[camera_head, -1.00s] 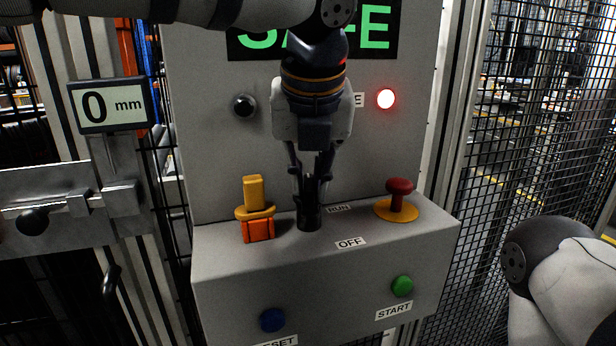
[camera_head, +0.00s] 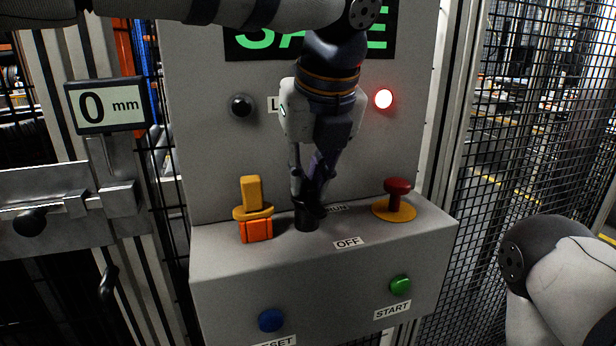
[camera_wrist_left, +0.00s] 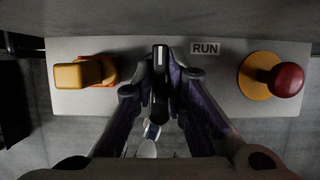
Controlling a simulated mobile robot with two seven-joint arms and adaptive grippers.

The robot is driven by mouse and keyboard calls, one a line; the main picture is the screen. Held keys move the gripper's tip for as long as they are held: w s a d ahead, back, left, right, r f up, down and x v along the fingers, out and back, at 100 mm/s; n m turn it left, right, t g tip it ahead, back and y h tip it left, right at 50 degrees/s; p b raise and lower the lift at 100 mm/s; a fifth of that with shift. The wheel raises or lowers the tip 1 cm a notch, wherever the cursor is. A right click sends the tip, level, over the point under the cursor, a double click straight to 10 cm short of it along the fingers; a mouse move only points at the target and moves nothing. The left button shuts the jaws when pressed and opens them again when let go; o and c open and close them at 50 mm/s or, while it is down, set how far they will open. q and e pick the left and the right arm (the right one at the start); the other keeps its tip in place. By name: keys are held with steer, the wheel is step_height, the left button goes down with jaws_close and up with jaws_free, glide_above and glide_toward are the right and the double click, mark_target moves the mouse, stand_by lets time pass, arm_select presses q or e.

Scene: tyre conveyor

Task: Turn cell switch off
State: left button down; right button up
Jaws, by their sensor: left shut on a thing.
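The black cell switch (camera_head: 306,219) stands on top of the grey control box, between the yellow-and-orange piece and the red mushroom button. My left gripper (camera_head: 311,198) comes down on it from above and is shut on its handle. In the left wrist view the switch handle (camera_wrist_left: 160,88) sits between the two fingers, with a pale mark near its far end. The RUN label (camera_wrist_left: 205,48) lies just right of it there; in the head view the fingers partly cover it. The OFF label (camera_head: 348,243) is in front of the switch, to the right. My right gripper is out of view.
A yellow key-like piece (camera_head: 251,192) with an orange part stands left of the switch, and a red mushroom button (camera_head: 397,187) stands right. Blue (camera_head: 271,320) and green (camera_head: 400,285) buttons are on the front face. A red lamp (camera_head: 383,99) glows on the panel behind.

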mark_target(320, 213)
arm_select(q)
steer(key=c, duration=1.6)
jaws_free()
steer(key=shift+c, duration=0.2)
steer(key=v, duration=1.2)
